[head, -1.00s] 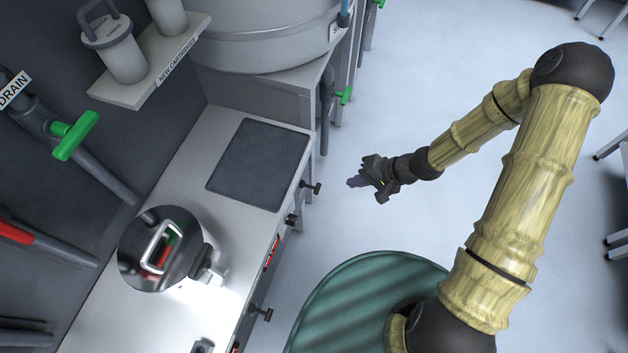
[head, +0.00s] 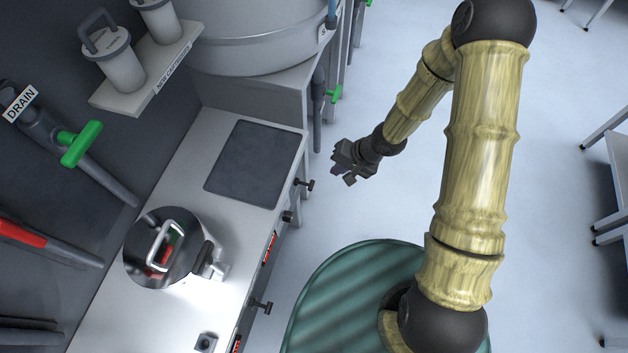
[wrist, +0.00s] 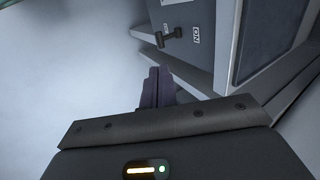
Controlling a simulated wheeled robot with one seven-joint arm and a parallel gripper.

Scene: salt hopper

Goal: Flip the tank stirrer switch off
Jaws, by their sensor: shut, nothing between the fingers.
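A dark lever switch (wrist: 168,37) sticks out of a grey panel in the wrist view, with an "ON" label (wrist: 196,34) to its right. Other lettering on the panel is too small to read. In the head view a black T-shaped switch (head: 304,184) on the counter's front edge appears to be the same one; its name is not legible. My gripper (head: 338,168) is to the right of that switch, apart from it, over the floor side. Its purple fingers (wrist: 157,86) are shut and empty, below the lever in the wrist picture.
The counter (head: 200,190) holds a dark square plate (head: 254,163) and a shiny lidded pot (head: 165,250). More black handles (head: 262,306) line its front. A large grey tank (head: 255,35) stands at the back.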

